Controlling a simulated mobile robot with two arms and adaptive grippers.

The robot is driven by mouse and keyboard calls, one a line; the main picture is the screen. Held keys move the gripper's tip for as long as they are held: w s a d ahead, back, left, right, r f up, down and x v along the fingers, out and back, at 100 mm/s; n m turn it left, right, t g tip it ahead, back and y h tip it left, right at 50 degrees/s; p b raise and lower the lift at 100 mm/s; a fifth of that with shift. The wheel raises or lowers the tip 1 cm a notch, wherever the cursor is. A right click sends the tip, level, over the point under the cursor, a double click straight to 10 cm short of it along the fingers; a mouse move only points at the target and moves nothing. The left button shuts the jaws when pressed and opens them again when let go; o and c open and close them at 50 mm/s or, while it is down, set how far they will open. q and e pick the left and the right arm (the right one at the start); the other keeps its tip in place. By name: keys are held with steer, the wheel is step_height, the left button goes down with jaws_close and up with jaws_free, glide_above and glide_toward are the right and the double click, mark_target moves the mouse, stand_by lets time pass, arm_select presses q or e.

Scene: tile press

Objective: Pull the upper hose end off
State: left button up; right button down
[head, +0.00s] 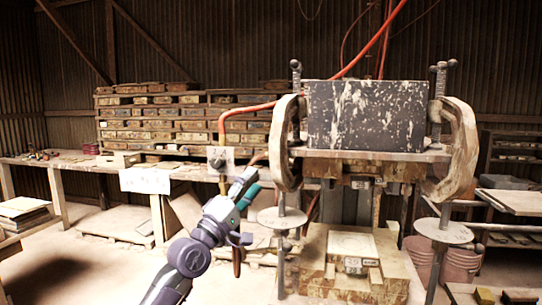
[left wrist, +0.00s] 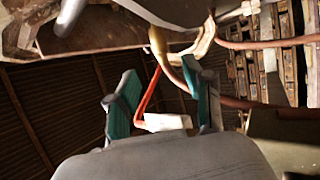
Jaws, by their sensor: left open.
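The tile press (head: 350,260) stands right of centre in the head view, with a dark, paint-spattered block (head: 365,115) on its top plate. A thin orange hose (head: 245,108) leaves the press's left side, bends and runs down past a white tag (head: 220,158). My left gripper (head: 250,182), with teal fingers, is open just left of the press's left clamp. In the left wrist view, a tan curved piece (left wrist: 203,42) and a hose-like end (left wrist: 160,45) lie just beyond the open fingers (left wrist: 160,78). I cannot tell whether they touch the fingers. My right gripper is not in view.
Large worn C-shaped clamps (head: 462,150) flank the press. A bench (head: 75,160) with a white sign (head: 146,180) and stacked wooden tile moulds (head: 150,120) stands behind. Another orange hose (head: 375,42) hangs from above. A reddish bucket (head: 460,263) is at right.

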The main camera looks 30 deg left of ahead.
arm_select(q)
steer(key=p+x, duration=0.1)
steer(key=x, duration=0.7)
steer(key=shift+w+p, duration=0.3)
steer(key=shift+w, duration=0.1)
steer(key=shift+r, duration=0.1)
steer(key=shift+c, duration=0.9)
steer(key=c, duration=0.8)
jaws_close()
